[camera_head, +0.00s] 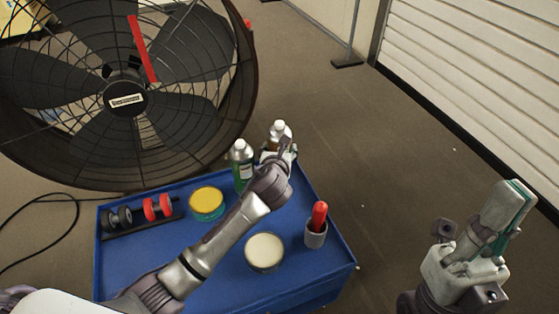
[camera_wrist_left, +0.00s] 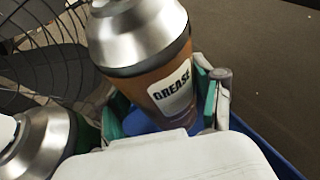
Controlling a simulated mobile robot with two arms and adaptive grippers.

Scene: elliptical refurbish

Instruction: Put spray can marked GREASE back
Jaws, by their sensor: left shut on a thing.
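The spray can marked GREASE (camera_wrist_left: 150,62) is brown-orange with a silver top, and its label faces the wrist camera. In the head view its white cap and silver shoulder (camera_head: 279,129) show at the far right corner of the blue cart top (camera_head: 215,285). My left gripper (camera_head: 283,150) is shut on the can, with a green-padded finger on each side of it in the left wrist view (camera_wrist_left: 165,105). The can looks about upright; I cannot tell whether its base touches the cart. My right gripper (camera_head: 508,215) is off to the right, away from the cart; its opening is unclear.
A green spray can (camera_head: 242,165) stands just left of the GREASE can. The cart also holds a yellow-lidded tin (camera_head: 206,202), a pale-lidded tin (camera_head: 265,251), a cup with a red-handled tool (camera_head: 317,228) and a rack (camera_head: 143,217). A large fan (camera_head: 125,90) stands behind.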

